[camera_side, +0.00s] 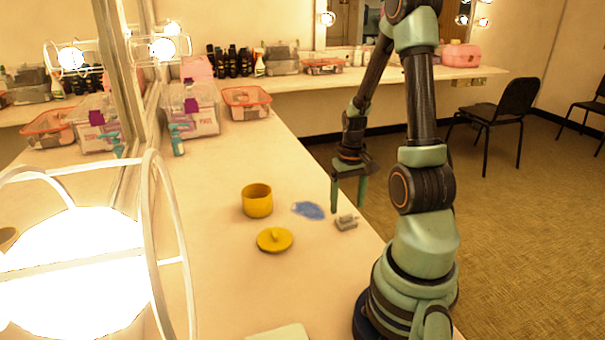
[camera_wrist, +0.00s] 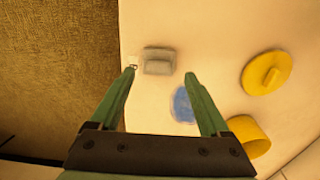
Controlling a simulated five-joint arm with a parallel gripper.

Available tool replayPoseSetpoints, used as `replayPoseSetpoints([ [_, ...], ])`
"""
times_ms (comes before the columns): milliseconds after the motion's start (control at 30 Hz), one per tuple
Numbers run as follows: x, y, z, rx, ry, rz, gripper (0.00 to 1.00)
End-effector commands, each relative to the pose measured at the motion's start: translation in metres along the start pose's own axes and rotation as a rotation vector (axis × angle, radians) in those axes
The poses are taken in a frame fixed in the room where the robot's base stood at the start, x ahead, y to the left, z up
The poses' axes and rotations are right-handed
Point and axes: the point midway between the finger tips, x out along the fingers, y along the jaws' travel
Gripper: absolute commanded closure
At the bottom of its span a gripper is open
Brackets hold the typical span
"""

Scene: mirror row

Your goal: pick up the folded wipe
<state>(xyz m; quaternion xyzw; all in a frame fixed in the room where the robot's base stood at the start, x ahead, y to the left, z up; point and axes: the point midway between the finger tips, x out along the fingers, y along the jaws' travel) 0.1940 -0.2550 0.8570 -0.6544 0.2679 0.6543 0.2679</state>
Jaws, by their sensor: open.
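A small grey block-like thing, which looks to be the folded wipe (camera_side: 346,223), lies on the counter near its right edge. In the wrist view the wipe (camera_wrist: 158,58) shows just beyond the fingertips, roughly in line with the gap between them. My gripper (camera_side: 348,208) points down above the counter, with its fingers apart and nothing between the tips. The gripper also shows in the wrist view (camera_wrist: 160,73). The tips appear above the wipe, not touching it; the exact height is hard to tell.
A flat blue patch (camera_side: 308,210) lies left of the wipe. A yellow pot (camera_side: 257,201) and its yellow knobbed lid (camera_side: 274,240) sit farther left. Clear bins (camera_side: 190,110) stand by the mirror. A lit bulb (camera_side: 75,275) fills the near left. The counter's edge is close on the right.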

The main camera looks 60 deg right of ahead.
Motion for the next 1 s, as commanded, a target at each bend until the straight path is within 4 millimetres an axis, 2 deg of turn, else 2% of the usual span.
replayPoseSetpoints([
  [233, 0.029, 0.002, -0.001, 0.000, -0.003, 0.000, 0.20],
  [567, 0.036, 0.002, -0.002, 0.000, 0.001, 0.000, 0.20],
  [600, 0.036, 0.002, -0.002, 0.000, 0.000, 0.000, 0.24],
  [667, 0.036, 0.002, -0.002, 0.000, 0.000, 0.000, 0.47],
  [700, 0.036, 0.002, -0.002, 0.000, 0.000, 0.000, 0.62],
  [767, 0.036, 0.002, -0.002, 0.000, 0.000, 0.000, 0.85],
  [800, 0.035, 0.002, -0.002, 0.000, 0.000, 0.000, 1.00],
  [1000, 0.035, 0.002, -0.002, 0.000, 0.000, 0.000, 1.00],
])
